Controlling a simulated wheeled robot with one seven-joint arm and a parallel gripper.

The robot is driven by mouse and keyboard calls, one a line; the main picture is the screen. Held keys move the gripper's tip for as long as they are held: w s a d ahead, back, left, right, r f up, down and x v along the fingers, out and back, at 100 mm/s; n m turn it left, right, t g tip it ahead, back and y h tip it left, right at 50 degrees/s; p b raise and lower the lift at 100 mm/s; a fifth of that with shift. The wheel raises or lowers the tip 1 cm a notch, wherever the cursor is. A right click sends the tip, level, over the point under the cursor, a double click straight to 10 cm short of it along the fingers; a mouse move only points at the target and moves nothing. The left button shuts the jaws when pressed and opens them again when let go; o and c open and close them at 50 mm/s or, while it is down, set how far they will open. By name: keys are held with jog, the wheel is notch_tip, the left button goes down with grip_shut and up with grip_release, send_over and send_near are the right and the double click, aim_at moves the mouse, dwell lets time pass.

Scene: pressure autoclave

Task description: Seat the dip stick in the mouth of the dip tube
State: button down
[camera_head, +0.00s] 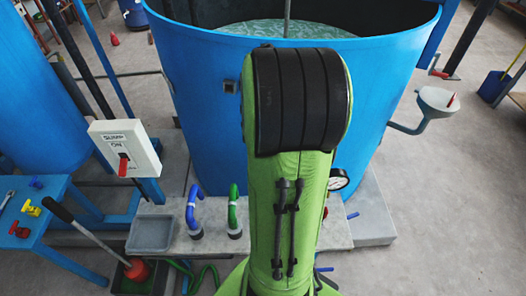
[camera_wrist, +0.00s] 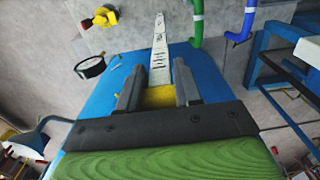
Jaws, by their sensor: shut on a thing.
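The dip stick (camera_wrist: 160,58) is a long pale strip with dark graduation marks, seen in the wrist view. It runs away from my gripper (camera_wrist: 158,90), narrowing with distance. Its yellow grip (camera_wrist: 158,98) sits between the two dark fingers, which are shut on it. In the head view my green arm hides the gripper and the stick. I cannot pick out the dip tube or its mouth for sure in either view, nor tell whether the stick touches anything at its far end.
A big blue tank (camera_head: 195,95) holds greenish liquid. A round gauge (camera_head: 339,180), a blue bent pipe (camera_head: 190,208) and a green bent pipe (camera_head: 233,208) stand by its base. A sump switch box (camera_head: 125,148) and a blue side table (camera_head: 50,205) are at left.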

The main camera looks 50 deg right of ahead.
jog(key=c, duration=1.2)
grip_release()
jog(key=shift+f, duration=0.15)
jog(key=o, duration=0.4)
